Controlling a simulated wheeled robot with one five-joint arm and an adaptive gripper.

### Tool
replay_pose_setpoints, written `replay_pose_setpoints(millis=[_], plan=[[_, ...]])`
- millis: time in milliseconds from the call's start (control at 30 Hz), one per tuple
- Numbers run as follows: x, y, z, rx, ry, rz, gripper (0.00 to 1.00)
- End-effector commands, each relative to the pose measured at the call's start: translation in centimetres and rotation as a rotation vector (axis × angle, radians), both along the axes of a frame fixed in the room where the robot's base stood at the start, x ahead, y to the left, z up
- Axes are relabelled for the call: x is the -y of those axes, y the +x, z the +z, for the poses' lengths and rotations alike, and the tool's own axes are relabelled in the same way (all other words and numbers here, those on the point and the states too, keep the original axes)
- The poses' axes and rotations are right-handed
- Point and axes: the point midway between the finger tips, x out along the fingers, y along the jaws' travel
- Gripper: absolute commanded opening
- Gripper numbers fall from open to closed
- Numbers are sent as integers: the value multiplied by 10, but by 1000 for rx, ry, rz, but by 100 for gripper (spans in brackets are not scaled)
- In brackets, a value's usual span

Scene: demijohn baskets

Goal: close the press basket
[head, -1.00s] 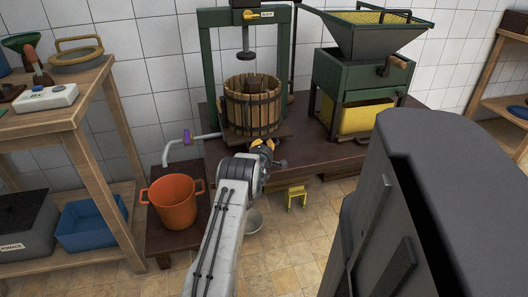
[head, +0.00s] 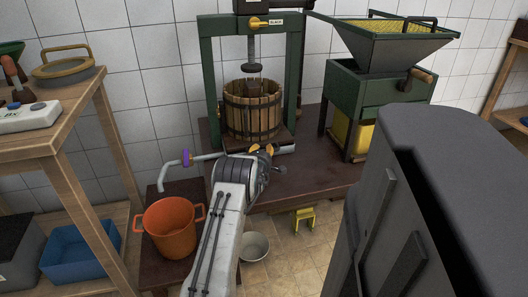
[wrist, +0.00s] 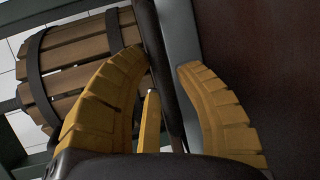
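The press basket (head: 252,112) is a round tub of brown wooden slats with dark hoops. It stands on the dark base of the green press frame (head: 207,85), under the screw and its dark plate. In the wrist view the basket (wrist: 85,65) fills the upper left, tilted in the picture. My gripper (head: 262,149) is low in front of the basket, to its right front. In the wrist view its two yellow fingers (wrist: 160,68) are apart. A narrow yellow piece (wrist: 151,122) shows between them; I cannot tell what it is. I see no latch clearly.
A green crusher with a hopper (head: 395,45) stands right of the press. An orange pot (head: 170,228) sits on a low stand at left, below a pipe with a purple valve (head: 187,158). A grey bowl (head: 254,247) and yellow stool-like thing (head: 303,220) are on the floor.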

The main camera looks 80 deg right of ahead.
Motion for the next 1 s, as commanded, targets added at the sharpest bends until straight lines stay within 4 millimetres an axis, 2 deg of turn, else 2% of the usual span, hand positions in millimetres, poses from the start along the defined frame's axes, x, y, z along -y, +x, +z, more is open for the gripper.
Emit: replay_pose_setpoints(millis=[33,200,667,1000], plan=[[0,-1,0,0,0,-1,33],[0,-2,1,-2,-2,-3,48],[-5,-3,3,-2,-4,-3,49],[-38,-2,9,-2,-2,-4,49]])
